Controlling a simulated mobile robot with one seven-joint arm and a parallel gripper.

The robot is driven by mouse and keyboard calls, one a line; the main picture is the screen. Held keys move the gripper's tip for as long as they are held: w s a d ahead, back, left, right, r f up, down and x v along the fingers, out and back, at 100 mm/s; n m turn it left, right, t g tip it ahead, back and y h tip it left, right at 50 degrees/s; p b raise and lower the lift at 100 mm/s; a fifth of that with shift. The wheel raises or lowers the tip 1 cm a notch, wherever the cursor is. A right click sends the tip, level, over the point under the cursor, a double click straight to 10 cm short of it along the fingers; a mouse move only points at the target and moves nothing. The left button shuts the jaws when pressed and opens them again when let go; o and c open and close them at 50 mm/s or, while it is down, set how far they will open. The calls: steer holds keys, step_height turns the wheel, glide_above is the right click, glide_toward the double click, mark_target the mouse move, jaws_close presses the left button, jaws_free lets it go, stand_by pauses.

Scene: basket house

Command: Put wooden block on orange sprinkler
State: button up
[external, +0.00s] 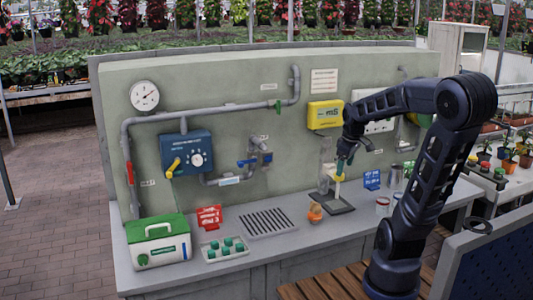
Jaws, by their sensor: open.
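My gripper (341,170) points down over the right half of the counter, above a dark flat base (338,207). Its jaws are open, though the fingers look small from here. A small orange item (315,212), which looks like the orange sprinkler, stands on the counter to the left of the dark base. A pale piece (337,189) shows just below the fingertips. I cannot tell whether it is the wooden block or part of a stand, nor whether the fingers touch it. No other wooden block can be made out.
A drain grate (267,222), a red sign (209,216), a tray with green pieces (226,249) and a green-lidded box (158,241) are to the left. A blue sign (371,180) and jars (383,206) are to the right. A panel with pipes rises behind the counter.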

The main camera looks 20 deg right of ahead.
steer(key=s+d+r+m+t, duration=0.2)
steer(key=s+r+m, duration=0.2)
steer(key=s+m, duration=0.2)
steer(key=shift+s, duration=0.9)
steer(key=shift+o, duration=0.5)
steer(key=shift+r, duration=0.1)
stand_by(0.6)
steer(key=shift+w, duration=0.1)
